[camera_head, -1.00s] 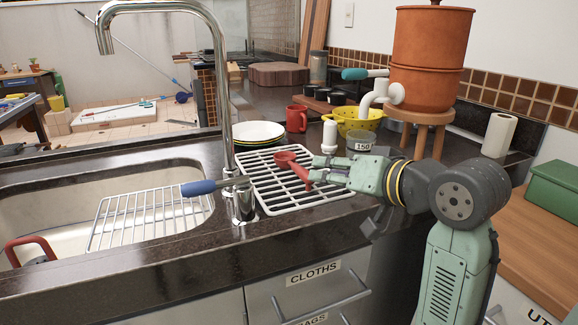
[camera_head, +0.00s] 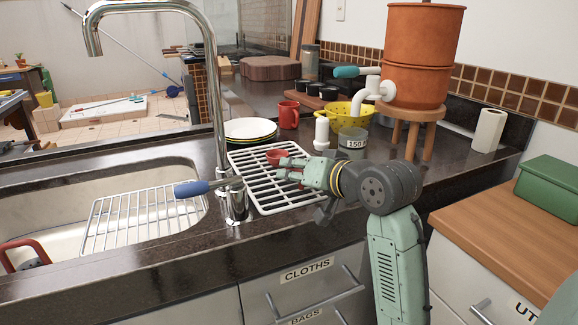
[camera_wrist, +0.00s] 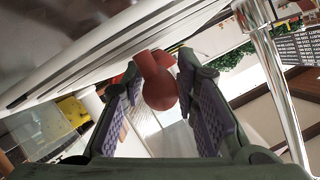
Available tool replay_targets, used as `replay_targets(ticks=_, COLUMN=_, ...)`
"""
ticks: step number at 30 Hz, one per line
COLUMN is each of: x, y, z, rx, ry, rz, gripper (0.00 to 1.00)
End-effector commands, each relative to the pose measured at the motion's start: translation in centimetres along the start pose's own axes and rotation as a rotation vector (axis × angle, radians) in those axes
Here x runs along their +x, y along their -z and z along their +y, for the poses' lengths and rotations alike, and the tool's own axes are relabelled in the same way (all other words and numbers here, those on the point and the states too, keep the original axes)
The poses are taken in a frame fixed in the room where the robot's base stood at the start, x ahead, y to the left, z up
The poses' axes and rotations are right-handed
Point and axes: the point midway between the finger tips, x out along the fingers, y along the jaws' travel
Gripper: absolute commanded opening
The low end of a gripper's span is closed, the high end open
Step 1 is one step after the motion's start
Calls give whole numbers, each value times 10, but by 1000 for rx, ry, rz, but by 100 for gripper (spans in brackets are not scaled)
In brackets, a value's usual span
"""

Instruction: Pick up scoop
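The red scoop (camera_head: 276,156) lies on the white wire drying rack (camera_head: 262,205) to the right of the tap. Its bowl shows beyond my fingers, and its handle is mostly hidden by my gripper (camera_head: 284,172) in the head view. In the wrist view, the red scoop (camera_wrist: 158,82) sits between the two purple-padded fingers of my gripper (camera_wrist: 158,72), close to the tips. The fingers stand apart with gaps beside the scoop. I cannot tell whether the right finger touches it.
The chrome tap (camera_head: 222,100) rises left of the rack, with a blue-handled tool (camera_head: 195,187) beside its base. Plates (camera_head: 250,129), a red mug (camera_head: 289,115), a white bottle (camera_head: 321,134), a labelled jar (camera_head: 352,143) and a yellow colander (camera_head: 349,117) stand behind.

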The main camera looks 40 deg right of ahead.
Motion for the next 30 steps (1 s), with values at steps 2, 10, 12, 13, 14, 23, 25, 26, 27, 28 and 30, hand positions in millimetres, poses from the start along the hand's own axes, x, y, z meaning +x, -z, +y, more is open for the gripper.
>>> replay_targets(ticks=2, x=1, y=0, z=0, rx=0, ry=0, rz=0, gripper=28)
replay_targets(ticks=10, x=0, y=0, z=0, rx=0, ry=0, rz=0, gripper=18)
replay_targets(ticks=12, x=0, y=0, z=0, rx=0, ry=0, rz=0, gripper=13)
replay_targets(ticks=13, x=0, y=0, z=0, rx=0, ry=0, rz=0, gripper=11)
replay_targets(ticks=14, x=0, y=0, z=0, rx=0, ry=0, rz=0, gripper=9)
replay_targets(ticks=23, x=0, y=0, z=0, rx=0, ry=0, rz=1, gripper=0)
replay_targets(ticks=25, x=0, y=0, z=0, rx=0, ry=0, rz=1, gripper=0)
replay_targets(ticks=26, x=0, y=0, z=0, rx=0, ry=0, rz=1, gripper=0)
replay_targets(ticks=27, x=0, y=0, z=0, rx=0, ry=0, rz=1, gripper=0)
replay_targets(ticks=28, x=0, y=1, z=0, rx=0, ry=0, rz=1, gripper=0)
replay_targets(ticks=30, x=-1, y=4, z=-2, rx=-1, ry=0, rz=1, gripper=0)
